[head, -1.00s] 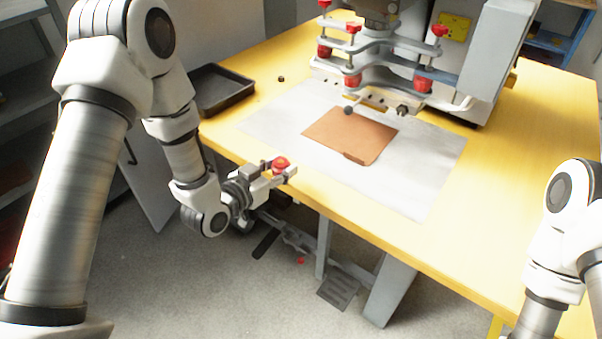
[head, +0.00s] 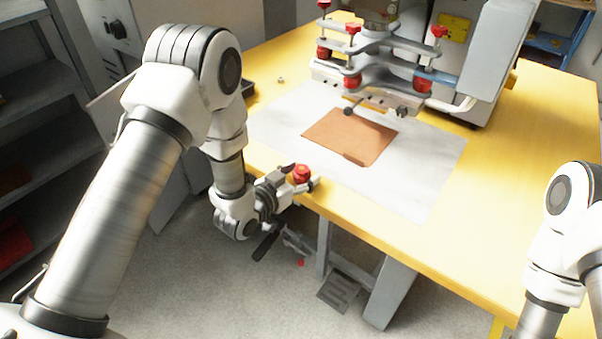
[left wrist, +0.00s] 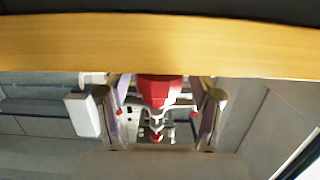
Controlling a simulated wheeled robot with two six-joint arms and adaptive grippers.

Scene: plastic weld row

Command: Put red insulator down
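The red insulator (head: 301,173) is a small red piece held in my left gripper (head: 304,179), in front of the table's near left edge in the head view. The fingers close around it from both sides, and its top shows above them. In the left wrist view the red insulator (left wrist: 158,90) shows in the middle between the two fingers, its upper end overlapping the yellow table edge. Whether it touches the table cannot be told. My right gripper is out of view; only part of that arm shows at the right.
The yellow table (head: 400,235) carries a pale sheet (head: 420,165) with a brown mat (head: 350,135). The grey machine (head: 375,65) with red clamps stands behind. A small nut (head: 280,80) lies at the back left. A dark tray (head: 250,88) is mostly hidden by my left arm.

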